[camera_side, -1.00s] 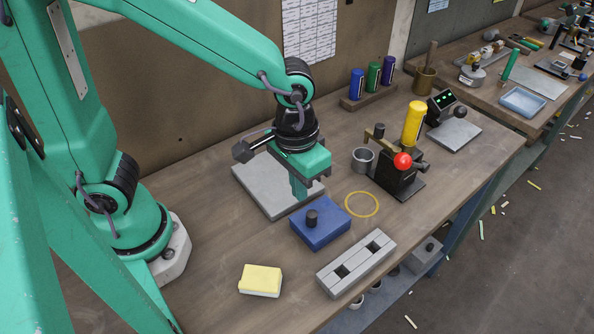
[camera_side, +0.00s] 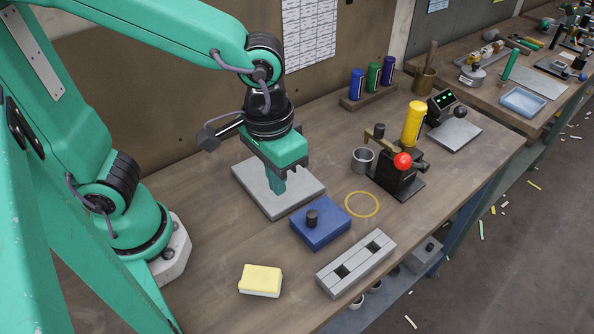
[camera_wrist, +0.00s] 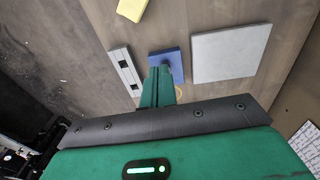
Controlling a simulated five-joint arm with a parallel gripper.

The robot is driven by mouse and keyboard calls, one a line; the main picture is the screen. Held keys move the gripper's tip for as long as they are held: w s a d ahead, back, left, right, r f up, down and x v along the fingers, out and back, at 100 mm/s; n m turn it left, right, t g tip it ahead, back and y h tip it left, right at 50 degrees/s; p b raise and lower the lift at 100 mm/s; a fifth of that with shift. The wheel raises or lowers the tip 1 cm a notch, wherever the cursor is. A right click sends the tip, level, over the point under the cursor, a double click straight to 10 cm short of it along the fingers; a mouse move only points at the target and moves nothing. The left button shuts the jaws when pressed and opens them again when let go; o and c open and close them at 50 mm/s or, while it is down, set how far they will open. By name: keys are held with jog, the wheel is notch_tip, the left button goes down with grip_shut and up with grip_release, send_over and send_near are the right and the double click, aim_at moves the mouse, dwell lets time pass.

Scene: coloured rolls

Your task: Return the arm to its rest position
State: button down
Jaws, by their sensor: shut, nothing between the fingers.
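My gripper (camera_side: 278,186) is green with dark parts and hangs above the grey plate (camera_side: 255,195) on the workbench in the side view. Its fingers are shut with nothing between them. In the wrist view my gripper (camera_wrist: 160,88) points down over the bench, and the grey plate (camera_wrist: 230,55) lies to its right. The blue block (camera_side: 325,232) with a black knob is on the bench in front of the plate. In the wrist view the blue block (camera_wrist: 176,62) is partly hidden behind the fingers.
A grey slotted block (camera_side: 355,263) and a yellow sponge-like block (camera_side: 260,280) lie at the front. A yellow ring (camera_side: 362,204), a metal cup (camera_side: 362,159) and a black device with a red ball (camera_side: 402,161) stand to the right. Coloured cylinders (camera_side: 373,78) stand behind.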

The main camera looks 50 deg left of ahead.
jog(key=a+r+t, duration=0.2)
jog(key=a+r, duration=0.1)
jog(key=a, duration=0.4)
jog(key=a+r+t, duration=0.3)
jog(key=a, duration=0.5)
jog(key=shift+a+r, duration=0.2)
dwell(0.6)
